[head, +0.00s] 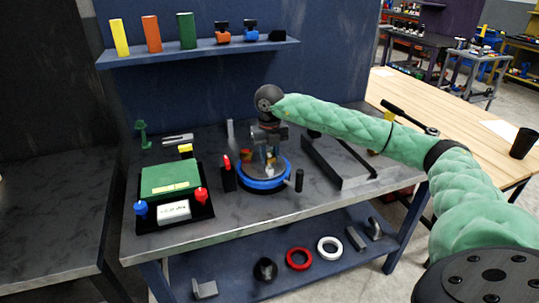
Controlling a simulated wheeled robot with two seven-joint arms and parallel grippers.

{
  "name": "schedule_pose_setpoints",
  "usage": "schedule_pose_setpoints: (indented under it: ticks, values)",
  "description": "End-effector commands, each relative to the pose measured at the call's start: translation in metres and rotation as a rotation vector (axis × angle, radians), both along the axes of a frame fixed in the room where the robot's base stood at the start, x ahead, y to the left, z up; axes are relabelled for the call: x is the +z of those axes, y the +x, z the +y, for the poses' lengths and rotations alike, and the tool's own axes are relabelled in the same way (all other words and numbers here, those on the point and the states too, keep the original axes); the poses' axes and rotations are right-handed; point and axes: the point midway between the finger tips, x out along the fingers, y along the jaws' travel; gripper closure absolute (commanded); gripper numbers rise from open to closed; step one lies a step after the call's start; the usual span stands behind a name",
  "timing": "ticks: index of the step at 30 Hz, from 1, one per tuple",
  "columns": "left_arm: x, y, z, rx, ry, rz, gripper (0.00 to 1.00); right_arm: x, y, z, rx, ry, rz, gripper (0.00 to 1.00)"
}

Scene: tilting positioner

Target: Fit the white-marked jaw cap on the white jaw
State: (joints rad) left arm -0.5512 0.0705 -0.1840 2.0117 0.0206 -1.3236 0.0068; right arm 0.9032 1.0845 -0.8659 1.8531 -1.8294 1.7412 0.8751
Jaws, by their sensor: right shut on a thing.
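The positioner (262,184) is a dark round unit with a blue ring, standing on the grey bench. Small jaws stand on its top; a white one (270,171) shows at the front and an orange-yellow one (246,156) at the back left. My right gripper (270,154) points down just above the positioner's top. It is shut on a small part between its fingers, too small and too covered to make out its marking. I cannot tell whether that part touches the white jaw. My left gripper is not in view.
A red-tipped upright piece (227,164) stands left of the positioner, and a black handle (299,180) right of it. A green-topped box (170,178) with red and blue knobs stands left. A dark angled bar (322,163) lies right. A shelf (200,52) hangs behind.

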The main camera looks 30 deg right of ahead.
Motion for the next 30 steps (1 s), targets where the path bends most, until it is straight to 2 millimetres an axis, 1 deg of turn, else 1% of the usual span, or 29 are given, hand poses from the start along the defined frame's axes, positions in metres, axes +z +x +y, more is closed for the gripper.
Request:
schedule_pose_setpoints:
  ticks: [13,30]
  values:
    - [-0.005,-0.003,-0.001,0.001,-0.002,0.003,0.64,-0.001,0.0,0.0,0.0,0.0,0.0,0.98]
    - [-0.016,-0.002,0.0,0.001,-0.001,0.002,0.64,-0.019,0.0,0.0,0.0,0.0,0.0,0.98]
